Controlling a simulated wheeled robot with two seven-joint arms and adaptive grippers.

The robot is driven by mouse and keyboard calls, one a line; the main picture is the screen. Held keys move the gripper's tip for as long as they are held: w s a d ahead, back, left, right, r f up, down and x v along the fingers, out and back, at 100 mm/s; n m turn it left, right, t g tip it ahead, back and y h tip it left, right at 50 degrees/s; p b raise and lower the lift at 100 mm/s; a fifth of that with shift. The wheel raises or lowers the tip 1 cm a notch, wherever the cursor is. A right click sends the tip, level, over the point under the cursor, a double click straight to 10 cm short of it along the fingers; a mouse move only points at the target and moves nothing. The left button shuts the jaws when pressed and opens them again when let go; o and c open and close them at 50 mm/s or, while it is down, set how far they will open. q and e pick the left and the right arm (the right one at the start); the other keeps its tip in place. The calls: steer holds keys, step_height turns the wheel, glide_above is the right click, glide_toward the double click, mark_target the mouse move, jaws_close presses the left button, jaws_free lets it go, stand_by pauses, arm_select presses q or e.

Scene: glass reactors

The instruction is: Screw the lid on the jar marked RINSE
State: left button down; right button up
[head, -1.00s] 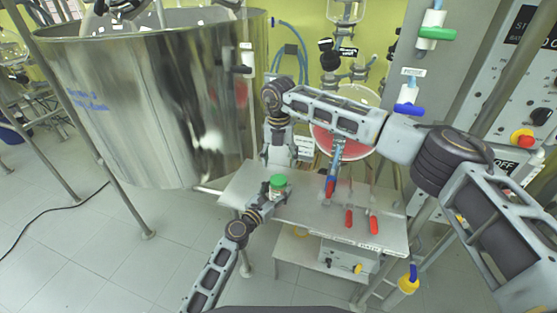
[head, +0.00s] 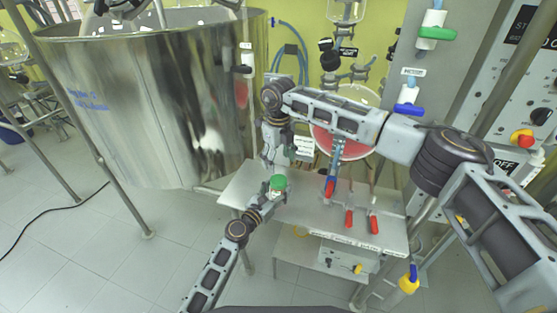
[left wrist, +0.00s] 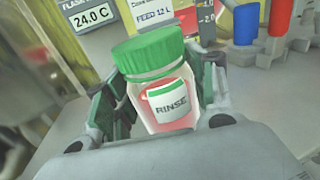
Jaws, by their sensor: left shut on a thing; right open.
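The RINSE jar (left wrist: 162,100) is a clear jar with red contents and a white label, upright in the left wrist view. A green ribbed lid (left wrist: 148,52) sits on its mouth; I cannot tell how tightly it is screwed. The green lid (head: 278,183) also shows in the head view, above the table's left part. My left gripper (head: 270,195) is shut on the jar, with a finger on each side of the body. My right gripper (head: 277,164) is open and points down just above the lid. Its fingertips are small and unclear, and I cannot tell whether they touch the lid.
The metal table (head: 315,215) has red-handled valves (head: 349,218) near its front right. A large steel vessel (head: 150,110) stands to the left. A round vessel with red liquid (head: 322,140) is behind my right arm.

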mark_target(279, 180)
steer(key=n, duration=1.1)
steer(key=shift+s+n, duration=0.1)
steer(key=shift+n, duration=0.3)
steer(key=n, duration=1.2)
steer(key=shift+f, duration=0.15)
stand_by(0.4)
steer(key=shift+f, duration=3.9)
